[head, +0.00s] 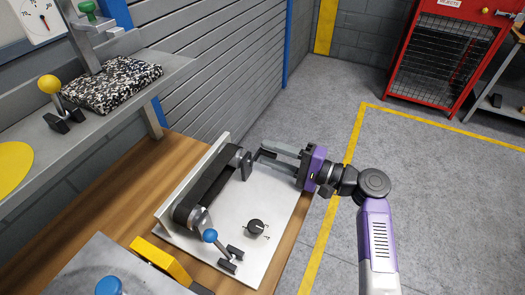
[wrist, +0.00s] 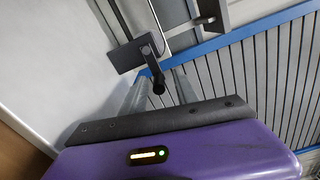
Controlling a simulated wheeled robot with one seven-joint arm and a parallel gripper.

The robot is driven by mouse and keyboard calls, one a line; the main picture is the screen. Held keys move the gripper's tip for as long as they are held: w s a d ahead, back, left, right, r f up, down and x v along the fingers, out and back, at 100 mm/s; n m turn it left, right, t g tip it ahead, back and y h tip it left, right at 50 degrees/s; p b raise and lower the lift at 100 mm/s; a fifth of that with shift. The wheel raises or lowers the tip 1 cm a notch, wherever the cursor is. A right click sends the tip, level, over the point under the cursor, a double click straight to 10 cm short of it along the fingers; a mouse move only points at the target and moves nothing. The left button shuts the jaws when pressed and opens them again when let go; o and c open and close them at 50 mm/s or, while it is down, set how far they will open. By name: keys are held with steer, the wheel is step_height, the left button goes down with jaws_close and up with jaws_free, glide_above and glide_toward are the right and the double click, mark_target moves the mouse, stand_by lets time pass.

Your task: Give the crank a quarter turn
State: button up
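The crank shows in the wrist view as a dark arm with a short black handle (wrist: 157,80) in front of a dark plate (wrist: 127,56). In the head view the dark crank plate (head: 247,165) stands at the far end of the black belt unit. My gripper (head: 262,156) reaches in from the right at that end; it also shows in the wrist view (wrist: 157,88). Its two grey fingers are apart, and the handle's end shows between them. I cannot tell whether either finger touches the handle. The fingertips are partly hidden in the head view.
The black belt (head: 212,188) runs along a white board (head: 225,262) on the wooden bench. A blue-balled lever (head: 210,236) and a black knob (head: 256,226) are on the board's near part. A yellow block (head: 160,260) lies at its left. Open floor is to the right.

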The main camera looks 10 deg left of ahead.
steer(key=shift+v, duration=2.4)
steer(key=w+d+f+m+t+h, duration=0.1)
steer(key=w+d+f+t+h, duration=0.2)
steer(key=w+d+t+h, duration=0.25)
steer(key=s+d+f+t+h, duration=0.4)
steer(key=s+d+f+h, duration=0.3)
steer(key=s+d, duration=0.4)
steer(key=s+r+n+h, duration=0.2)
steer(key=s+r+n, duration=0.1)
steer(key=s, duration=1.5)
steer(key=s+d+r+n+h, duration=0.1)
steer(key=s+r+n, duration=0.3)
steer(key=s, duration=1.5)
steer(key=shift+d+r+g+h, duration=0.25)
steer(key=shift+r+g+h, duration=0.15)
steer(key=shift+h, duration=0.35)
